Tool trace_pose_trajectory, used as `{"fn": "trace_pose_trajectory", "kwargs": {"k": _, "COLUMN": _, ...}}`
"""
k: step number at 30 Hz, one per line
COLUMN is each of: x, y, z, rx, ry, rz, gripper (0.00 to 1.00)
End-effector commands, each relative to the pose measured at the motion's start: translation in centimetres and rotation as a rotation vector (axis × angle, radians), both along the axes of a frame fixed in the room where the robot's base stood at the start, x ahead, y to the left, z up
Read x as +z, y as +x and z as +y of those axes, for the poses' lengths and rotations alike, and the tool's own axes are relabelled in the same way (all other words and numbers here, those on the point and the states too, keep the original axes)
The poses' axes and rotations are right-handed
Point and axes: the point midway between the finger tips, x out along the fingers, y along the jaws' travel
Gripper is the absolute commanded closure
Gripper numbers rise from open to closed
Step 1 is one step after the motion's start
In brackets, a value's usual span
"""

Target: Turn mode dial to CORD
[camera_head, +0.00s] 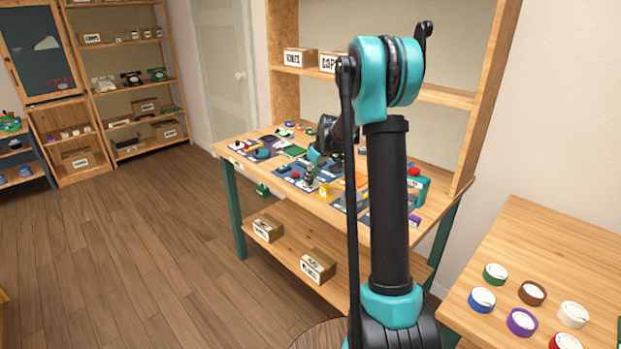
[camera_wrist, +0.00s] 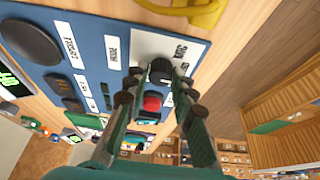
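The mode dial (camera_wrist: 160,71) is a round black knob on a white plate of a blue panel (camera_wrist: 90,45) in the wrist view. A "MODE" label (camera_wrist: 117,46) is left of it and a "RING" label (camera_wrist: 180,48) is above right. Another label beside the right fingertip is partly hidden, and I cannot read it. My gripper (camera_wrist: 164,75) has one fingertip on each side of the dial and looks shut on it; the tips hide part of it and the pointer's setting is unclear. In the head view my gripper (camera_head: 313,163) is low over the workbench.
A red button (camera_wrist: 152,102) is just below the dial, close to the fingers. A yellow object (camera_wrist: 195,10) lies past the panel. Several parts and mats cover the workbench (camera_head: 225,148). A side table (camera_head: 540,240) with coloured discs stands at the right. The floor at left is clear.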

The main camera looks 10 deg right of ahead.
Motion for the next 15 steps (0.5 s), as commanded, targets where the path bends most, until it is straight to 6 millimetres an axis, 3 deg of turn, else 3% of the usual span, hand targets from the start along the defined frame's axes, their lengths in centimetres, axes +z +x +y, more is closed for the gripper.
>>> {"fn": "trace_pose_trajectory", "kwargs": {"k": 4, "x": 0.0, "y": 0.0, "z": -0.01, "rx": -0.001, "ry": 0.0, "rz": 0.0, "gripper": 0.56}}
{"fn": "trace_pose_trajectory", "kwargs": {"k": 15, "x": 0.48, "y": -0.16, "z": -0.12, "rx": -0.001, "ry": 0.0, "rz": 0.0, "gripper": 0.56}}
